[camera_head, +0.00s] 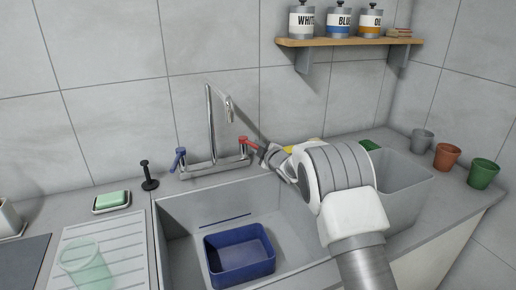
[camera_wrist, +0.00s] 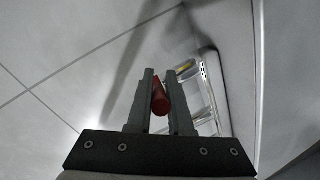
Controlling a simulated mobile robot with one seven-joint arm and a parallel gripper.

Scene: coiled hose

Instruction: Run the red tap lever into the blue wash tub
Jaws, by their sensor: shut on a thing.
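The red tap lever (camera_head: 246,141) is on the right side of the chrome mixer tap at the back of the sink. In the wrist view the red lever (camera_wrist: 160,98) lies between the two fingers of my gripper (camera_wrist: 159,88), which is shut on it. In the head view my gripper (camera_head: 262,151) reaches in from the right. The blue lever (camera_head: 179,156) is on the tap's left side. The tap's spout (camera_head: 228,108) stands high above the basin. The blue wash tub (camera_head: 240,228) sits in the sink basin. No water stream shows from the spout.
The grey sink (camera_head: 180,214) surrounds the tub. A grey bin (camera_head: 408,184) and several pots stand right. A shelf (camera_head: 350,42) with tins hangs above.

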